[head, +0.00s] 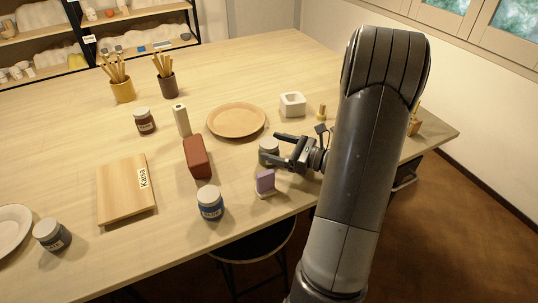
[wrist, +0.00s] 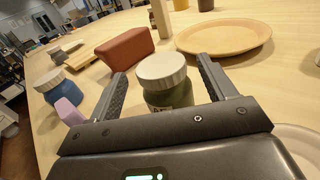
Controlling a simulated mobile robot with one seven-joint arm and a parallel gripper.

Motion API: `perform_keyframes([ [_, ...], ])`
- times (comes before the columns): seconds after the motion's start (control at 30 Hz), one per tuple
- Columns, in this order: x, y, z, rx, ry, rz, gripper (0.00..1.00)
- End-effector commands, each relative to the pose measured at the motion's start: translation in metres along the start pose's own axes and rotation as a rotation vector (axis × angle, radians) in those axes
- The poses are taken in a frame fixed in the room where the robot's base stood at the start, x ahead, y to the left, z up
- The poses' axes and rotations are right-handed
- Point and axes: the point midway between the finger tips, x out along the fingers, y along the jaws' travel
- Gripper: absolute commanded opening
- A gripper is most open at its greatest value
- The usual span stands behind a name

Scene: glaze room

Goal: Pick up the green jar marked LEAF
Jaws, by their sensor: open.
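A green jar (wrist: 168,97) with a pale grey lid stands upright on the table in the wrist view. Its label is mostly cut off by my gripper, so I cannot read it. My gripper (wrist: 163,75) is open, with one finger on each side of this jar and no clear contact. In the head view the jar (head: 268,147) stands between the fingers of my gripper (head: 270,150), partly hidden by them.
A red-brown block (head: 197,157), a round wooden plate (head: 237,121) and a white square dish (head: 292,105) lie around. The dark jar (head: 52,235) is far left.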

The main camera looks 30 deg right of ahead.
Motion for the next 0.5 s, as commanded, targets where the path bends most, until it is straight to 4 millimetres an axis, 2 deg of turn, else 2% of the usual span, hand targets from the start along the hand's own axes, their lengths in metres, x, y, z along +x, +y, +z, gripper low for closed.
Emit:
perform_keyframes([
  [0.2,0.034,-0.001,0.004,-0.001,-0.001,0.004,0.77],
  [0.33,0.042,-0.001,0.004,0.0,0.0,0.002,0.77],
  [0.5,0.043,-0.002,0.004,0.0,0.0,0.001,0.77],
])
